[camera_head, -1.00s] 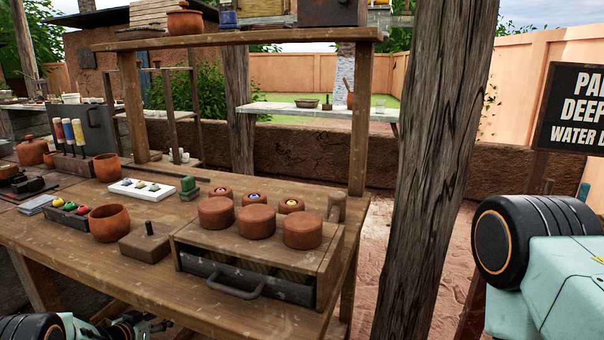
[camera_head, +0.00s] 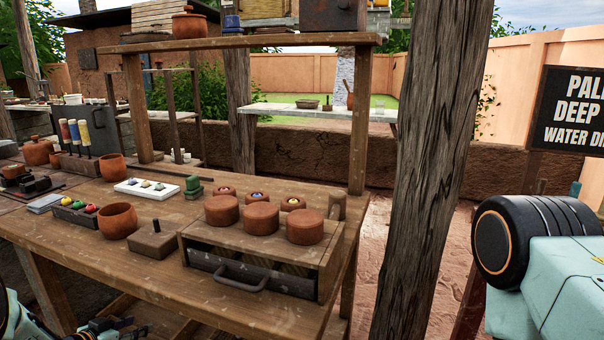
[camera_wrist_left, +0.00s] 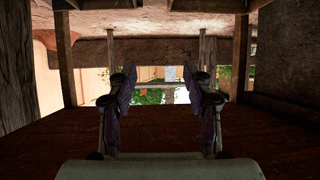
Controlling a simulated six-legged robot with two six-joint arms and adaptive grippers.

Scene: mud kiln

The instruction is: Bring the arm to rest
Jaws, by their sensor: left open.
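My left gripper (camera_head: 112,329) shows at the bottom left edge of the head view, low in front of the workbench (camera_head: 230,315), mostly cut off by the frame. In the left wrist view the two dark fingers of my left gripper (camera_wrist_left: 160,88) stand wide apart with nothing between them. A section of my right arm (camera_head: 540,240) shows at the right edge of the head view. Its gripper is out of the frame.
A wooden drawer box (camera_head: 318,262) with lidded clay pots (camera_head: 262,218) stands on the bench. An orange cup (camera_head: 117,220) and a block with a peg (camera_head: 153,240) stand left of it. A thick wooden post (camera_head: 428,170) rises beyond the bench's right end.

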